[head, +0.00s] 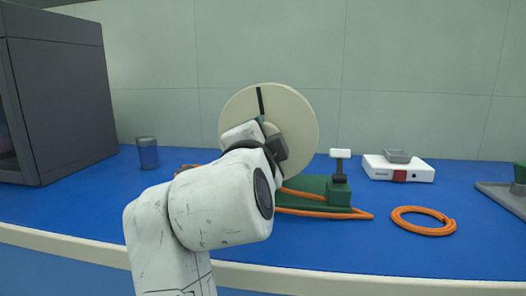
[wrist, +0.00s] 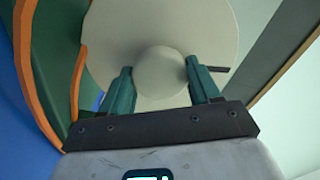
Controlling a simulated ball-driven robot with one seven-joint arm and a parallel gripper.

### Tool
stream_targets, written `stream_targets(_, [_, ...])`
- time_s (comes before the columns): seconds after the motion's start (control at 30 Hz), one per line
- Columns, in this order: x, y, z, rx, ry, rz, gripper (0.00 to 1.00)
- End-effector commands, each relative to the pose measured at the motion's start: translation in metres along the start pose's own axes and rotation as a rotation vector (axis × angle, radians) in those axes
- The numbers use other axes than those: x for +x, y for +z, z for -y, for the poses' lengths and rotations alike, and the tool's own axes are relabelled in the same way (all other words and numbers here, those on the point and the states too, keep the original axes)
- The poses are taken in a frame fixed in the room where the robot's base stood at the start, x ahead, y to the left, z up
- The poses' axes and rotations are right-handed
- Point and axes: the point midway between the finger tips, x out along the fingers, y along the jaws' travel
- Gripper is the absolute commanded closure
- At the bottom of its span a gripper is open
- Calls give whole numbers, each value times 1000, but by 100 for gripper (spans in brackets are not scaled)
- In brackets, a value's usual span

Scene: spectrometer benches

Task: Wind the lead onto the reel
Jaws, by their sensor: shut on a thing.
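The reel (head: 300,125) is a large cream disc with a dark radial mark, standing upright on a green base (head: 310,185). In the wrist view the reel (wrist: 215,30) fills the upper middle, with a round cream knob (wrist: 160,75) at its front. My gripper (wrist: 160,68) is shut on this knob, with one teal finger on each side. In the head view my gripper (head: 263,122) is in front of the reel, mostly hidden by my wrist. The orange lead (head: 320,212) runs along the base; it also shows in the wrist view (wrist: 78,75). My arm hides part of it.
An orange coil (head: 423,221) lies on the blue bench to the right. A white-topped post (head: 340,165) rises at the base's right end.

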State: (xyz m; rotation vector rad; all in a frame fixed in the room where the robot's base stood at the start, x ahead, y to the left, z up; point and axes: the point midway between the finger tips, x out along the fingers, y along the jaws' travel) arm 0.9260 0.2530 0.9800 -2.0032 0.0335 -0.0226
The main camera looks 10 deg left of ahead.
Motion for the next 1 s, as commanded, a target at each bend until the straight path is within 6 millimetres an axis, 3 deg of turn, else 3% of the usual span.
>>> stream_targets(0.4, [0,4,-4,165,10,4,93])
stream_targets(0.9, [0,3,-4,188,10,4,93])
stream_targets(0.93, [0,3,-4,188,10,4,37])
stream_targets(1.0, [0,3,-4,187,10,4,31])
